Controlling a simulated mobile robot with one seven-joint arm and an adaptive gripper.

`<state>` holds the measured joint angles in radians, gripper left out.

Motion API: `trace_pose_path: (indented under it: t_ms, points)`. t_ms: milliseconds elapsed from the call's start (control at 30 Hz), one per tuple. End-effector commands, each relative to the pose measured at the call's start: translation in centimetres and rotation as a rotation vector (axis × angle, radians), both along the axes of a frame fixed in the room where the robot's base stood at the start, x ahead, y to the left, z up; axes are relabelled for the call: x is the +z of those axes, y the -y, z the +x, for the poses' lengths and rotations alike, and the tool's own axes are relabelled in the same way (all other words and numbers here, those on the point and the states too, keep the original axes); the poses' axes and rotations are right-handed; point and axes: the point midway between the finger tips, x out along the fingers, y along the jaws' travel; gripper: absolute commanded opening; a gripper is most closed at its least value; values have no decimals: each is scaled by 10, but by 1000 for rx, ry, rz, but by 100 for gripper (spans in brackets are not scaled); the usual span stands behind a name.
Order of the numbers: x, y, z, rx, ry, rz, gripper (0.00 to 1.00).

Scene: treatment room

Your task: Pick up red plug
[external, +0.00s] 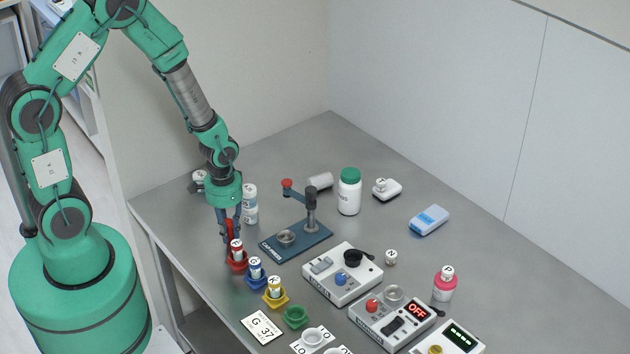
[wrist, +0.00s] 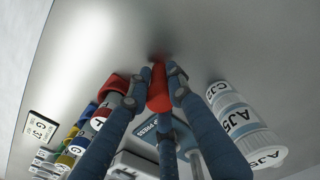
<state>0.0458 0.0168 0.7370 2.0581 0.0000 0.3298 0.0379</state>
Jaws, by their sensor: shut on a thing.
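The red plug (wrist: 158,92) is a plain red cylinder between the blue fingers of my gripper (wrist: 154,85) in the wrist view. The fingers are shut on it. Its far end is close to the grey table, and I cannot tell whether it touches. In the external view my gripper (external: 230,232) points down near the table's left edge, just behind the red holder (external: 237,264). The plug is mostly hidden by the fingers there, with some red (external: 228,229) showing.
A red vial (external: 237,247) stands in the red holder, followed by a blue vial (external: 255,267), a yellow vial (external: 275,286) and a green holder (external: 295,317). A white bottle (external: 250,204) and a blue press (external: 296,241) stand close to my gripper.

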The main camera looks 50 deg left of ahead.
Motion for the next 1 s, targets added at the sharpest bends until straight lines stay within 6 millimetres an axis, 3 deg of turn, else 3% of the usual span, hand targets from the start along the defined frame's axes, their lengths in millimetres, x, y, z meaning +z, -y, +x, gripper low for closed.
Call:
trace_pose_path:
  t_ms: [267, 433, 1000]
  points:
    - [15, 0, 1, 0, 1, 0, 13]
    - [40, 0, 1, 0, 4, 0, 13]
    - [47, -5, -117, 0, -1, 0, 13]
